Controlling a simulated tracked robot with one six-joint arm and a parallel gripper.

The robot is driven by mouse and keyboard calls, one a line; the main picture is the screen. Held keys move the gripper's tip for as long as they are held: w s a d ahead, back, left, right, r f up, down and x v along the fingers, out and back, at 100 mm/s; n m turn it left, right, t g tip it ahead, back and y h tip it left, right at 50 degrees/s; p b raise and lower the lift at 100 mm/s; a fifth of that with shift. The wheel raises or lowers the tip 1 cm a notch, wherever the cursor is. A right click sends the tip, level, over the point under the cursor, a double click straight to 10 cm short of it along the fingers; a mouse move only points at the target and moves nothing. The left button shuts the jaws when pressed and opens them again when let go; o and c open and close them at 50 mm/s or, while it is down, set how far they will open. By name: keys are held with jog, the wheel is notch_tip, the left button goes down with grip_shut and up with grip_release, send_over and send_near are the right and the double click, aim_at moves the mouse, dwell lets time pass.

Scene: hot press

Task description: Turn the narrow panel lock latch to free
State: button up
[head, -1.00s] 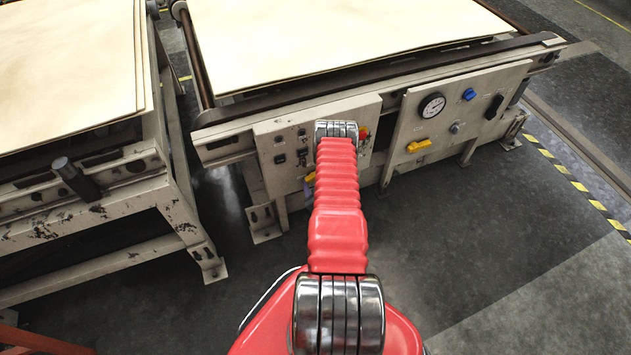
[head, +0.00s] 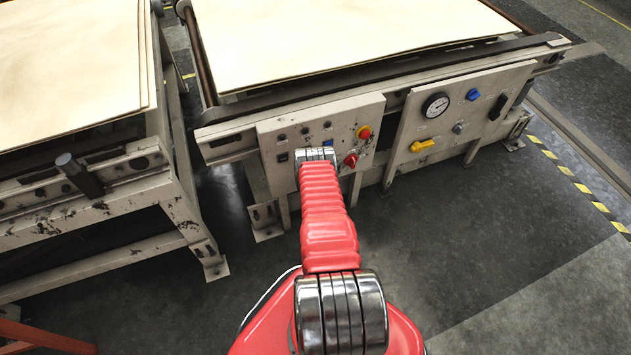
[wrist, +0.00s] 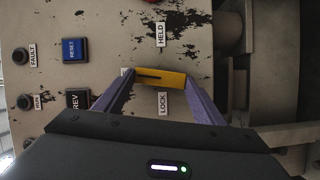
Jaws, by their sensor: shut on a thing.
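The yellow latch (wrist: 174,80) is on the pale, chipped panel in the wrist view. It lies nearly level there, with a dark line along it. A HELD label (wrist: 161,35) is above it and a LOCK label (wrist: 163,103) below it. A third label (wrist: 126,72) at its left end is mostly hidden by a finger. My gripper (wrist: 160,82) is shut on the latch, with one purple-grey finger at each end. In the head view my arm hides the gripper and the latch, in front of the narrow panel (head: 328,124).
Near the latch are a blue RESET button (wrist: 75,49), a dark REV button (wrist: 78,98) and a FAULT lamp (wrist: 20,56). Red knobs (head: 351,160) sit right of my arm. The panel to the right bears a gauge (head: 436,105) and another yellow handle (head: 422,146).

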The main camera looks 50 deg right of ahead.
jog(key=shift+w+a+f+n+h, duration=0.1)
jog(key=shift+a+f+n+h, duration=0.2)
jog(key=shift+n, duration=0.7)
jog(key=o, duration=1.1)
jog(key=shift+d+r, duration=0.1)
jog(key=shift+d, duration=0.1)
jog(key=shift+c, duration=0.2)
jog(key=v, duration=1.4)
jog(key=shift+f, duration=0.25)
jog(key=shift+d, duration=0.1)
